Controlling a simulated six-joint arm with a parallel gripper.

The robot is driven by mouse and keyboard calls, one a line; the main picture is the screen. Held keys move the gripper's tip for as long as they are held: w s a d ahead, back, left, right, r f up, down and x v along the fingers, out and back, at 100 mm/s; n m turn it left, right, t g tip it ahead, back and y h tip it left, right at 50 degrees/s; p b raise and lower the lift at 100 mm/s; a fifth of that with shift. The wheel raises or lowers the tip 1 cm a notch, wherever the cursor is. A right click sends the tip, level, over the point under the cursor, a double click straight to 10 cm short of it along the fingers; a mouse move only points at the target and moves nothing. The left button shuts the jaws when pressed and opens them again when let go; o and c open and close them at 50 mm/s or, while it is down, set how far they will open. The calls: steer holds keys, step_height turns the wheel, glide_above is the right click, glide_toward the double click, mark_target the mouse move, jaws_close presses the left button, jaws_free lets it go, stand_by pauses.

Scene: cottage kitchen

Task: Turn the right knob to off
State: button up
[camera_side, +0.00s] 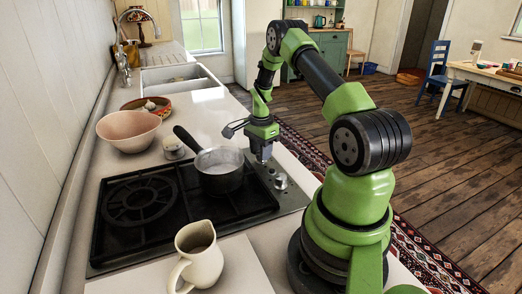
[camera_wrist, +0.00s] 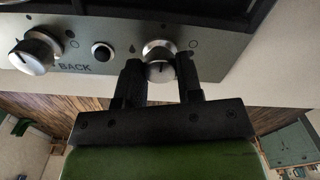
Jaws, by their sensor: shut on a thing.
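The right knob (camera_wrist: 158,52) is a round metal knob on the hob's front control strip. In the wrist view it sits between the two dark fingers of my gripper (camera_wrist: 160,75), which is shut on it. A dark mark shows on its near face; its exact setting is unclear. In the side view my gripper (camera_side: 263,157) reaches down to the strip's far end and hides this knob. The left knob (camera_wrist: 35,52) is free, and it also shows in the side view (camera_side: 280,182).
A dark-handled saucepan (camera_side: 219,172) stands on the black hob (camera_side: 140,232), close beside my gripper. A small black button (camera_wrist: 101,53) sits between the knobs. A cream jug (camera_side: 199,258) stands in front, and a pink bowl (camera_side: 128,131) stands behind on the counter.

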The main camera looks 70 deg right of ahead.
stand_by(0.3)
steer(key=o, duration=0.6)
steer(key=shift+o, duration=0.2)
step_height(320, 180, up, 10)
